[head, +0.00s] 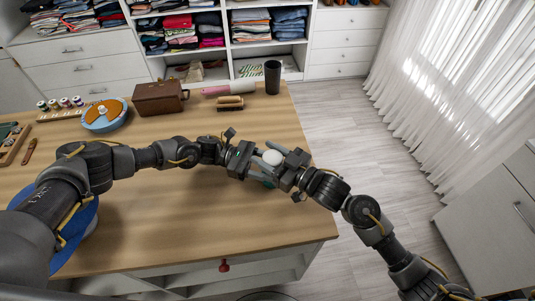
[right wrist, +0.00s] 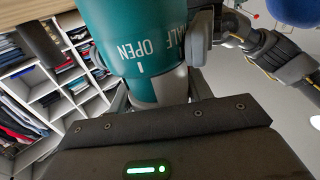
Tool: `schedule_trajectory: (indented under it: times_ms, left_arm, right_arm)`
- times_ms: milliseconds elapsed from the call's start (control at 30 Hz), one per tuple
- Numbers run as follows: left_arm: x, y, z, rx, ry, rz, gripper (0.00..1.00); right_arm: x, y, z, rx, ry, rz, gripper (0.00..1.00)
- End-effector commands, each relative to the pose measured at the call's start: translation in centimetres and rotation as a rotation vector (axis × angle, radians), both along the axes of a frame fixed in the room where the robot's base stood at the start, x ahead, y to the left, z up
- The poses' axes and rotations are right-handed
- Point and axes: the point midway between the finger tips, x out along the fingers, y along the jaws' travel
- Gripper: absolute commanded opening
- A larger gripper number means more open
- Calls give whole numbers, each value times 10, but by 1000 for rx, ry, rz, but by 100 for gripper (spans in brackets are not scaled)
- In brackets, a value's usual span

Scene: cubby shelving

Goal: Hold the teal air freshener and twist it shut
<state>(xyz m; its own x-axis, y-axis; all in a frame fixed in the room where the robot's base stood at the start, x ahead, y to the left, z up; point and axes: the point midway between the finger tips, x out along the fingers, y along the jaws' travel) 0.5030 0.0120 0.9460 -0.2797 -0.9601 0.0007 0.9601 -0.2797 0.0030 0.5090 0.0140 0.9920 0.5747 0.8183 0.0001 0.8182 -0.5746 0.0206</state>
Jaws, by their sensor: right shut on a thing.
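The teal air freshener (right wrist: 140,40) fills the top middle of the right wrist view, with white "OPEN" lettering and a short white mark. In the head view its round white end (head: 273,157) shows between my two grippers, above the table; most of its body is hidden. My right gripper (head: 276,168) is shut on it, with its fingers on either side of the lower part in the right wrist view. My left gripper (head: 255,163) is at its other side; a finger (right wrist: 201,38) shows close against the teal body. Whether the left jaws grip it is hidden.
The wooden table (head: 170,230) has bare room in front. Along its back stand a brown case (head: 158,98), a brush (head: 230,103), a dark cup (head: 272,77) and a blue-rimmed round item (head: 104,115). A blue round object (head: 75,245) is partly behind my left arm.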

Motion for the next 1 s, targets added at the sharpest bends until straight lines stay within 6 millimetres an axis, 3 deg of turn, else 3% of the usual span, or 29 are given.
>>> schedule_trajectory:
  times_ms: [200,233,400,733,1000]
  left_arm:
    - [0,-1,0,0,-1,1,28]
    - [0,-1,0,0,-1,1,28]
    - [0,0,0,0,-1,1,28]
    - [0,0,0,0,-1,1,28]
    - [0,0,0,1,0,2,28]
  right_arm:
    - [0,0,0,-1,1,1,27]
    - [0,0,0,-1,1,1,52]
    - [0,0,0,0,0,1,72]
    - [-2,-4,-1,-1,0,0,72]
    - [-30,-43,-2,-4,1,0,72]
